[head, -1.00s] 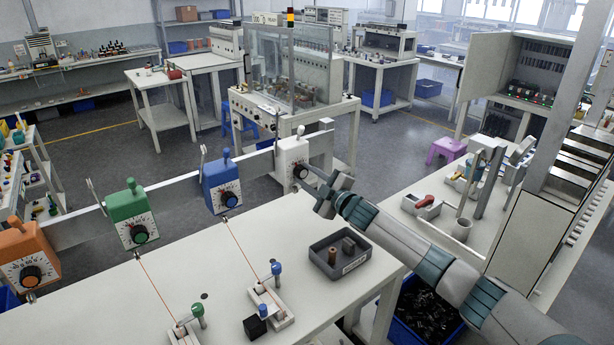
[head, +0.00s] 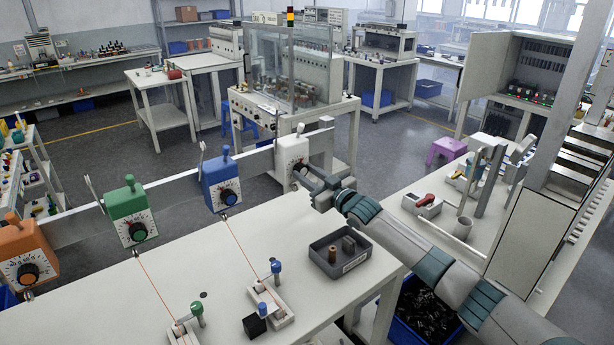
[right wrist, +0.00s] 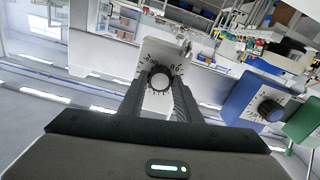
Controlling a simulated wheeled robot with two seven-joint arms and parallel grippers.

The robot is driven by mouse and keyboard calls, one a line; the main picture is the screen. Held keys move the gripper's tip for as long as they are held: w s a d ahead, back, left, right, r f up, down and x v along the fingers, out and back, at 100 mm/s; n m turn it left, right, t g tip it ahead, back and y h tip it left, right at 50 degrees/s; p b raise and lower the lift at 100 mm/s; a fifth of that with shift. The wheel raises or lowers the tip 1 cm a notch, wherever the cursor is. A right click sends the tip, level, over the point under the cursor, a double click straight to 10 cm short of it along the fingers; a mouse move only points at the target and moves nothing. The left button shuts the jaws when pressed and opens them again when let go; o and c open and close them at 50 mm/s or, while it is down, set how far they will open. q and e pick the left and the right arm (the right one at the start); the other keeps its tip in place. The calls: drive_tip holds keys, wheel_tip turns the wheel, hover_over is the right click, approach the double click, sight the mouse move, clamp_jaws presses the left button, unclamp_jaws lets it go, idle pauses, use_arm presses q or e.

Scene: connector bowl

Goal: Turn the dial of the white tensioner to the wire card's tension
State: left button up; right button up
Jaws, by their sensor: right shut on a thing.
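The white tensioner (head: 291,155) hangs on the rail, rightmost of the row. Its black dial (right wrist: 159,78) and printed scale face my right wrist camera. My right gripper (head: 306,178) reaches it from the right. In the right wrist view its two fingers (right wrist: 158,92) stand on either side of the dial, shut on it. The dial is mostly covered by the gripper in the head view. No card whose tension value I can read shows in these frames. My left gripper is not in view.
Blue (head: 221,185), green (head: 130,214) and orange (head: 27,256) tensioners hang to the left. Wires run from the blue and green ones to clamps on the white table (head: 220,310).

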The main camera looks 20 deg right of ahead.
drive_tip(key=shift+f, duration=0.1)
idle(0.4)
drive_tip(key=o, duration=1.1)
drive_tip(key=shift+c, duration=0.2)
drive_tip(key=shift+s, duration=0.2)
drive_tip(key=shift+s+d+f+b, duration=0.1)
drive_tip(key=shift+s+d+b, duration=0.15)
drive_tip(key=shift+s+b, duration=0.2)
drive_tip(key=b+v, duration=0.5)
drive_tip(key=v, duration=1.1)
drive_tip(key=shift+b, duration=0.35)
